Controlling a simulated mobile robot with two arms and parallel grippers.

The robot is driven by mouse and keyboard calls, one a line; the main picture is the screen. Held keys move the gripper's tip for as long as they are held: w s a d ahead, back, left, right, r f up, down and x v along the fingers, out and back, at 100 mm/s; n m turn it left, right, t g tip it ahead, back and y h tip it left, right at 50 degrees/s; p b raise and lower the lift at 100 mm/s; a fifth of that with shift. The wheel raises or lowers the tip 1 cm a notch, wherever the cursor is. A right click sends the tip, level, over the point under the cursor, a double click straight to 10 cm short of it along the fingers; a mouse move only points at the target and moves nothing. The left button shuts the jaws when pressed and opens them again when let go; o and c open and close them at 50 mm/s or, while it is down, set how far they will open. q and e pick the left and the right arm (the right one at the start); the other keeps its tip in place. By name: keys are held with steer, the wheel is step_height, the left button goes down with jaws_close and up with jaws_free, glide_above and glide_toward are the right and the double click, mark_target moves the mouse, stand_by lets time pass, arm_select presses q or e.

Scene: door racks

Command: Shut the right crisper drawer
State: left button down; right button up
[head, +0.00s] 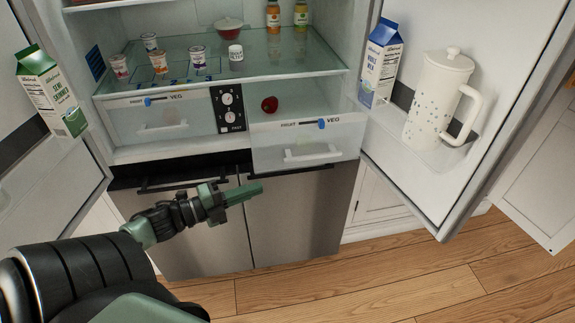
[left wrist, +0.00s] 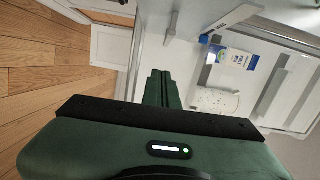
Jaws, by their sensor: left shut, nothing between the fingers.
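The right crisper drawer (head: 345,142) is pulled out of the fridge, its front standing forward of the left crisper drawer (head: 190,128). It has a clear front, a white handle and a blue slider on its FRUIT/VEG strip. A red pepper (head: 269,104) shows behind its front. My left gripper (head: 258,188) is shut and empty, in front of and below the drawer front, pointing right. I see no contact with the drawer. The shut fingers also show in the left wrist view (left wrist: 161,90). My right gripper is not in view.
The open right fridge door (head: 420,195) holds a blue milk carton (head: 381,62) and a white pitcher (head: 437,98). The open left door holds a green carton (head: 50,92). A glass shelf (head: 270,62) with several cups is above. Wooden floor (head: 400,270) is clear.

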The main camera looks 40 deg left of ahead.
arm_select(q)
steer(key=w+d+r+p, duration=0.1)
steer(key=w+d+p, duration=0.1)
steer(key=w, duration=0.9)
steer(key=shift+w+d+r+m+h, duration=0.2)
steer(key=shift+w+m+h, duration=0.1)
steer(key=shift+m, duration=0.1)
steer(key=shift+a, duration=0.1)
